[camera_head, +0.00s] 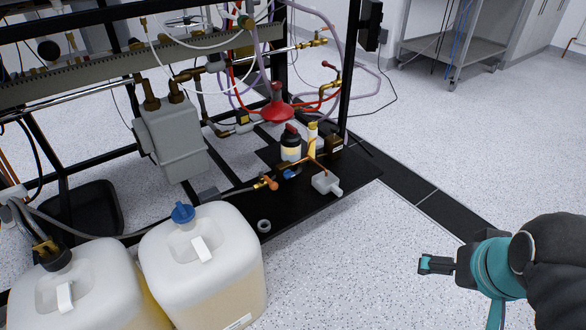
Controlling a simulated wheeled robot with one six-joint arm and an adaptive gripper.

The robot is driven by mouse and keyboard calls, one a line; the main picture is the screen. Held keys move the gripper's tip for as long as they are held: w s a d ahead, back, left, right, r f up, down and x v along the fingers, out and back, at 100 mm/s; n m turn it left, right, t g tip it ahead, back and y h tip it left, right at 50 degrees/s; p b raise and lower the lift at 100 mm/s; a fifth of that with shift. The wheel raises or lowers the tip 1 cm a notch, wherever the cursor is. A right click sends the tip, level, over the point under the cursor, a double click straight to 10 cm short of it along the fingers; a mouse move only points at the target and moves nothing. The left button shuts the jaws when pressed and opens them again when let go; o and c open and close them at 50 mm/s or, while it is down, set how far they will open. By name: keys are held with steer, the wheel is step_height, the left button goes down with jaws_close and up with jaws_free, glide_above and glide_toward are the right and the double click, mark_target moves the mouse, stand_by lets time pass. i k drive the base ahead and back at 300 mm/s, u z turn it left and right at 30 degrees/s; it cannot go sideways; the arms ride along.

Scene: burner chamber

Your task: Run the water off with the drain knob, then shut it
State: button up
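I cannot tell for certain which part is the drain knob. An orange-brown valve handle (269,183) sits at the end of a hose on the black base plate (347,185) of the rig. A pale grey block-shaped fitting (327,183) lies to its right, with a copper pipe rising beside it. No running water shows. My gripper (424,264) is at the lower right, over the open floor, pointing left. It is well apart from the rig and touches nothing. Its fingers are small and seen from the side, so their opening is unclear.
Two large white jugs (205,270) stand at the front left, one with a blue cap (183,212). Black frame posts, pipes and hoses crowd the left. The floor between gripper and plate is clear.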

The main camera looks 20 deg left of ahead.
mark_target(287, 174)
steer(key=u, duration=0.5)
steer(key=k, duration=0.6)
steer(key=u, duration=0.95)
steer(key=i, duration=1.1)
steer(key=z, duration=0.85)
